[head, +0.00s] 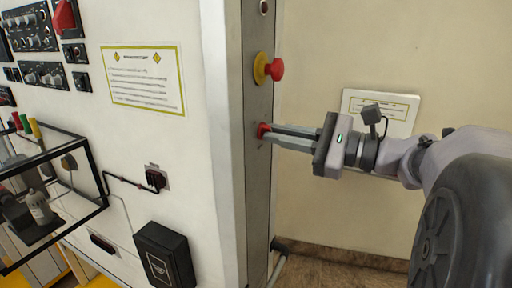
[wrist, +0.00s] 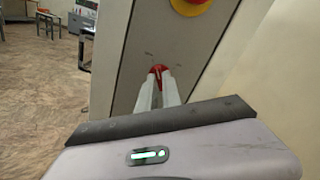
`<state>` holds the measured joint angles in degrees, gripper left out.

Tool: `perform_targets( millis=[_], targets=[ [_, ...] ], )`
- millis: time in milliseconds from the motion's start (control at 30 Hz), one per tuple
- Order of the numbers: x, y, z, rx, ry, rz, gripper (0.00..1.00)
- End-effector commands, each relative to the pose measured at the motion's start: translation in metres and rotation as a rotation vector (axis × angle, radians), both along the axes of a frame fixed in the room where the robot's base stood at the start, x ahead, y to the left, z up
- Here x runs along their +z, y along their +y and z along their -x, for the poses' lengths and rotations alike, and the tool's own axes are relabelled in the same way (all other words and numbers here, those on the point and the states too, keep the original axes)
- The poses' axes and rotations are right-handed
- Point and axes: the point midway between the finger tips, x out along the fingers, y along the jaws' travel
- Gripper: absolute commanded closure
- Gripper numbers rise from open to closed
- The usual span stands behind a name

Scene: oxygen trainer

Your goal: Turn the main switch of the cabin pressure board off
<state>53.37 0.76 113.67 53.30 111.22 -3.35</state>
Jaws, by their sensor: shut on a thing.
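A small red switch knob (head: 263,131) sits on the narrow grey side panel (head: 257,195) of the white cabinet. My gripper (head: 270,133) reaches in from the right and is shut on this red knob. In the wrist view the red knob (wrist: 158,72) shows between and behind the tips of the two pale fingers (wrist: 158,88). The fingers hide much of the knob, so its turned position cannot be told.
A red mushroom button on a yellow base (head: 268,68) sits just above the knob. The cabinet front (head: 205,130) carries a notice (head: 143,78), a black box (head: 165,254) and dark instrument panels. A plain wall (head: 325,60) with a white sign stands behind.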

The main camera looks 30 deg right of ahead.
Motion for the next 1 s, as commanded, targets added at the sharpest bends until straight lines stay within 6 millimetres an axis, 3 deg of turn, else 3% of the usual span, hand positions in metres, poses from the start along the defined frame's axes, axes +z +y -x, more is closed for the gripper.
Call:
perform_targets(
  millis=[400,1000],
  targets=[
    [-0.0019,-0.0002,-0.0002,0.0,-0.119,0.155,1.0],
    [-0.0001,-0.0003,-0.0002,0.0,-0.14,0.182,1.0]
  ],
)
